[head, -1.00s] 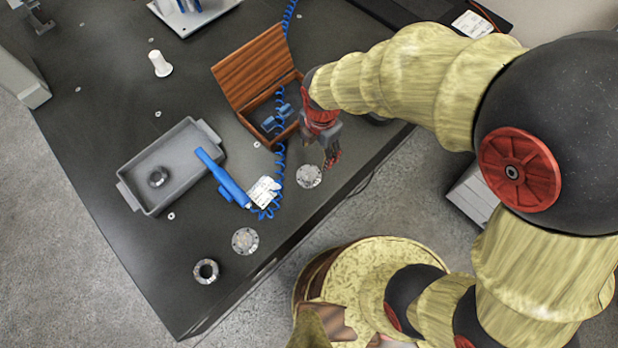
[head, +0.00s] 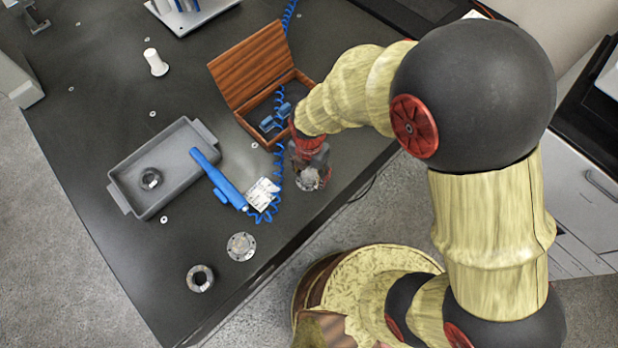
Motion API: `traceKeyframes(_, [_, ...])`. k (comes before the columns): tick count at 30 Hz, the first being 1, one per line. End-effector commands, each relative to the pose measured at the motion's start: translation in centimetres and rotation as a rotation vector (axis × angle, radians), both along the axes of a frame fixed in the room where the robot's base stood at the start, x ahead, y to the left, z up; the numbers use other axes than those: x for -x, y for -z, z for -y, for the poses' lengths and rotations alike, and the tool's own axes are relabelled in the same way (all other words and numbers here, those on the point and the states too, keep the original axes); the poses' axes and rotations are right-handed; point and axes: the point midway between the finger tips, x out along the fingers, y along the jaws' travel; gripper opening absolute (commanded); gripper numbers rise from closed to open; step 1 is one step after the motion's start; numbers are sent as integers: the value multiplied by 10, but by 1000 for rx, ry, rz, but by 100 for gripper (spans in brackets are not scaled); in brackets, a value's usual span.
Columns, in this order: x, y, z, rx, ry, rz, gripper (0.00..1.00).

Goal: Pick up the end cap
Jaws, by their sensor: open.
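A round grey metal disc (head: 307,183), which looks like the end cap, lies on the dark table near its front edge. My gripper (head: 310,174) points down right over this disc and partly covers it. Its jaws are open. I cannot tell whether the fingers touch the disc. A second flat metal disc with holes around its rim (head: 241,246) lies to the lower left, apart from the gripper.
A metal ring (head: 200,278) lies near the table corner. A grey tray (head: 128,167) holds another ring (head: 151,178). A blue tool (head: 221,184) with a coiled cord, a white tag (head: 262,193) and an open wooden box (head: 243,78) are near the gripper.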

Motion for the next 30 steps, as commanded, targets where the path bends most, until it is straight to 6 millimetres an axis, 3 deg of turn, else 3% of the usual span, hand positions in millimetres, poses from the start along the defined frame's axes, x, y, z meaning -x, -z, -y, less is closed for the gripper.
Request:
traceKeyframes(5, [0,-1,0,0,0,1,59])
traceKeyframes(30, [0,-1,0,0,0,1,12])
